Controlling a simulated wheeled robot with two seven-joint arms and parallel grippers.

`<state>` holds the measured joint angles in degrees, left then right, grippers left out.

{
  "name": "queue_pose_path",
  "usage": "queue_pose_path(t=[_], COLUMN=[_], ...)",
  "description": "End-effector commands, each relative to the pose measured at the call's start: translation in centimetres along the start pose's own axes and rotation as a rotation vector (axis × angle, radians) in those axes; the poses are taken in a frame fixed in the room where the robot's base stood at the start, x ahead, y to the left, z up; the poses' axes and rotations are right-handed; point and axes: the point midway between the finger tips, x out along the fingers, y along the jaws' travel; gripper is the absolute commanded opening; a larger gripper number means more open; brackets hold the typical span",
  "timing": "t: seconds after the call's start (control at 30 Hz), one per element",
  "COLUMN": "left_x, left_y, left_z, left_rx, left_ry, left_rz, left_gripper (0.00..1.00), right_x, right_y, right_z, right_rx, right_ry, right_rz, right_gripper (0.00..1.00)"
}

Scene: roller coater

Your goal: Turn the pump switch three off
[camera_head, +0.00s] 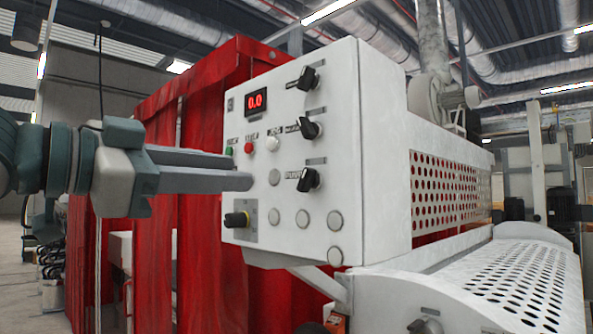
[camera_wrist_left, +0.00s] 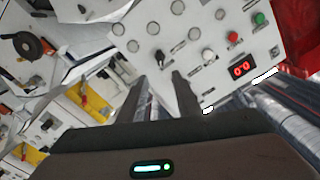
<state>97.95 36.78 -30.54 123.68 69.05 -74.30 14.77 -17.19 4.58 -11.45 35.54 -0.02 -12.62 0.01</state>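A white control panel (camera_head: 290,215) has three black rotary switches in a column on its right side. The lowest switch (camera_head: 307,180) has a label beside it that I cannot read clearly. My left gripper (camera_head: 247,181) comes in from the left at about its height, its tips short of the switch. In the left wrist view, the gripper (camera_wrist_left: 161,72) is open and empty, fingers apart. A black switch (camera_wrist_left: 160,58), seemingly the lowest one, shows just beyond and between the fingertips. My right gripper is out of view.
The panel also has a middle switch (camera_head: 308,129), a top switch (camera_head: 306,78), a red 0.0 display (camera_head: 256,101), small buttons and a black knob (camera_head: 236,219). Red curtains (camera_head: 160,250) hang behind my left arm. A perforated white cover (camera_head: 520,275) stands at the right.

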Motion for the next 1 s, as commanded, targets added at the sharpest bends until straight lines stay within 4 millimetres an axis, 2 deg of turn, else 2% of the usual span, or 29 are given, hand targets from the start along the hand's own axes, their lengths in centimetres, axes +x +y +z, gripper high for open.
queue_pose_path(t=[0.03, 0.6, 0.8, 1.0], left_x=[0.9, 11.0, 13.1, 13.8], left_y=[-0.2, -0.1, -0.1, -0.1], left_z=[-0.3, -0.3, -0.2, 0.0], left_rx=[-0.001, -0.003, -0.001, 0.0], left_ry=[-0.001, -0.001, 0.0, -0.001], left_rz=[0.002, 0.003, 0.001, 0.0], left_gripper=[0.3, 0.3, 0.3, 0.3], right_x=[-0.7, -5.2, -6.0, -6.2], right_y=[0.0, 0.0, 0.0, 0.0], right_z=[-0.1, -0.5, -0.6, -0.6], right_rx=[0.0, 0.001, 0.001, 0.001], right_ry=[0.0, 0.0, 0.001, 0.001], right_rz=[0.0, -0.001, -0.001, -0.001], right_gripper=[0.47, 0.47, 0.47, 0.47])
